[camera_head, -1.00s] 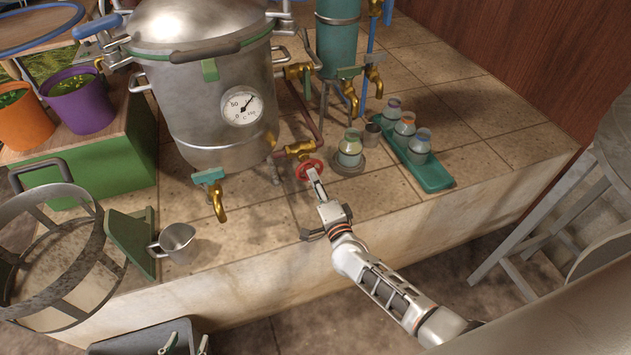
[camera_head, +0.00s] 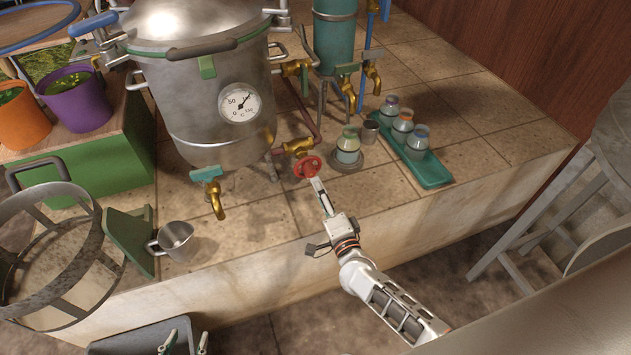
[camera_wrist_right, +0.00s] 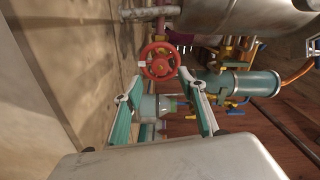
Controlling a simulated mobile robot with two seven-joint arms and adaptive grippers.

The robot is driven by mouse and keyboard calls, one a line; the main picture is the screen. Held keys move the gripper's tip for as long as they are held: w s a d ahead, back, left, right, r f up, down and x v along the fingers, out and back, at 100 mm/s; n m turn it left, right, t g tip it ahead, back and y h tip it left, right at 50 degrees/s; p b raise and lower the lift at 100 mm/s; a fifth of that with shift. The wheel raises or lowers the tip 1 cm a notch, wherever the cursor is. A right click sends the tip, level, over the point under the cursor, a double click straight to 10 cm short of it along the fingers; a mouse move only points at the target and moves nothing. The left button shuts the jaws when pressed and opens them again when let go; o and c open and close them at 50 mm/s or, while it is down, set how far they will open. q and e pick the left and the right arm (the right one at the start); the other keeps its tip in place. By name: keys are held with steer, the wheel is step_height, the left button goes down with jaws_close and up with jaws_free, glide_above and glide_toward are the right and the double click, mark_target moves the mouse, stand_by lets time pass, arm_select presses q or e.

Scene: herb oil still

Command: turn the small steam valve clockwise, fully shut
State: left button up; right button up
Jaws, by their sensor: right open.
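The small steam valve has a red handwheel (camera_head: 307,167) on a brass body (camera_head: 297,147), low at the right of the steel still (camera_head: 205,95). My right gripper (camera_head: 317,184) is at the near side of the wheel. In the right wrist view the red wheel (camera_wrist_right: 160,61) shows whole, just beyond and between the teal fingertips of my right gripper (camera_wrist_right: 164,84). The fingers are spread apart with nothing held; contact cannot be told. At the bottom left edge, what appears to be my left gripper (camera_head: 186,344) is cut off by the frame, its state unclear.
A brass tap (camera_head: 214,195) is to the left. Tiles in front are clear.

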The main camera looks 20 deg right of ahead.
steer(key=s, duration=0.6)
steer(key=shift+s+d, duration=0.15)
steer(key=shift+s, duration=0.15)
stand_by(0.9)
